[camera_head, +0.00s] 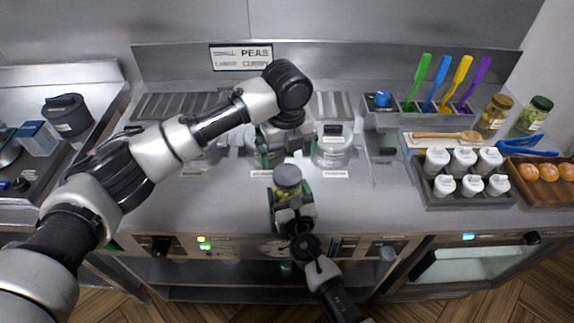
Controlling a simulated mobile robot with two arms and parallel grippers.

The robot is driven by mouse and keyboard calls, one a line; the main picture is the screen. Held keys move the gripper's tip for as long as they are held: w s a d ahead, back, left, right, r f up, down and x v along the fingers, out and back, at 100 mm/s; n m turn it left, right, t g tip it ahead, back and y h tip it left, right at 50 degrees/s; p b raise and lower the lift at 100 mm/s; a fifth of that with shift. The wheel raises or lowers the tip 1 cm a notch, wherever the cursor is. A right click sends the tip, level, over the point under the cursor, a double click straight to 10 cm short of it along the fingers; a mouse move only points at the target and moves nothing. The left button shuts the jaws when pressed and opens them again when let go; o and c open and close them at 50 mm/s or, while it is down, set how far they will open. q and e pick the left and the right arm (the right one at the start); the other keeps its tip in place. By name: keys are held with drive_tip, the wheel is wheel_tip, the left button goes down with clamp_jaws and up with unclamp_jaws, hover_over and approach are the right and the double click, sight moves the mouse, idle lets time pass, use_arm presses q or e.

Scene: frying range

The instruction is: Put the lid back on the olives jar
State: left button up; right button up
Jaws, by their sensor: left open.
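A small glass jar (287,190) with a grey round top and yellow-green contents is at the front middle of the counter; I take it for the olives jar. I cannot tell whether the grey top is a lid. My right gripper (288,202) reaches up from the bottom, with its green-edged fingers on both sides of the jar, seemingly closed on it. My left gripper (268,158) points down just behind and left of the jar, open and apart from it. The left wrist and fingers hide part of the counter there. I make out no separate loose lid.
Clear containers (334,152) stand behind the grippers. At right are a tray of white shakers (463,203), a wooden spoon (447,136), colored utensils (440,72), a gold-lidded jar (494,116) and a green-lidded jar (536,116). The counter (370,207) right of the jar is clear.

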use_arm(q)
wheel_tip(320, 180, up, 5)
drive_tip(key=shift+r, duration=0.15)
use_arm(e)
drive_tip(key=o, duration=1.6)
use_arm(q)
drive_tip(key=shift+f+b, duration=0.5)
use_arm(e)
drive_tip(key=v, duration=1)
drive_tip(key=shift+s+d, duration=0.15)
drive_tip(key=shift+s, duration=0.2)
drive_tip(key=shift+f, duration=0.1)
